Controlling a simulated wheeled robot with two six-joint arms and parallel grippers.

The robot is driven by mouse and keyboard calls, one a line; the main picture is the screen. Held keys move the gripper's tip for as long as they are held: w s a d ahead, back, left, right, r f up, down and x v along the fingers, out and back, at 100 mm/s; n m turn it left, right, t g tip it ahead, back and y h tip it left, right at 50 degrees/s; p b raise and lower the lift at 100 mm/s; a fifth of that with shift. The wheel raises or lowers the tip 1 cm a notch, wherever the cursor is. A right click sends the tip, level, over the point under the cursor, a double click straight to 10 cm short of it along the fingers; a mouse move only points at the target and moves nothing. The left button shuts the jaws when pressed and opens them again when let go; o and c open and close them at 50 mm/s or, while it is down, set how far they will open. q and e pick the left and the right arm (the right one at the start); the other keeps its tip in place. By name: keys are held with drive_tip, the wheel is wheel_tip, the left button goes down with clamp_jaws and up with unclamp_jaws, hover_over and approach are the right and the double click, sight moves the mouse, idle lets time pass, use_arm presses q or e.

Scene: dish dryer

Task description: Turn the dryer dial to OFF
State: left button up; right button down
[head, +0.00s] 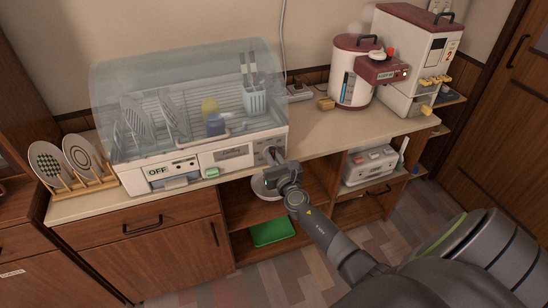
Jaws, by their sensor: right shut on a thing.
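The dish dryer (236,155) stands on the counter, a white box under a clear domed cover. An "OFF" label (158,171) shows at the left of its front panel. The dryer dial is at the right end of the panel, mostly hidden behind my right gripper (273,158). My right gripper reaches in from the lower right and is shut on the dial. The dial's pointer direction cannot be made out. My left gripper is not in view.
Plates stand in a wooden rack (88,184) left of the dryer. A red-and-white electric pot (352,75) and a tall rice dispenser (415,62) stand to the right. A green tray (272,231) lies on the shelf below. The counter's middle is mostly clear.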

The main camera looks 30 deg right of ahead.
drive_tip(key=shift+f, duration=0.2)
idle(0.3)
drive_tip(key=c, duration=1.4)
unclamp_jaws()
drive_tip(key=shift+r, duration=0.15)
drive_tip(key=shift+c, duration=0.2)
drive_tip(key=v, duration=1.7)
drive_tip(key=shift+s+b, duration=0.25)
drive_tip(key=shift+b, duration=0.05)
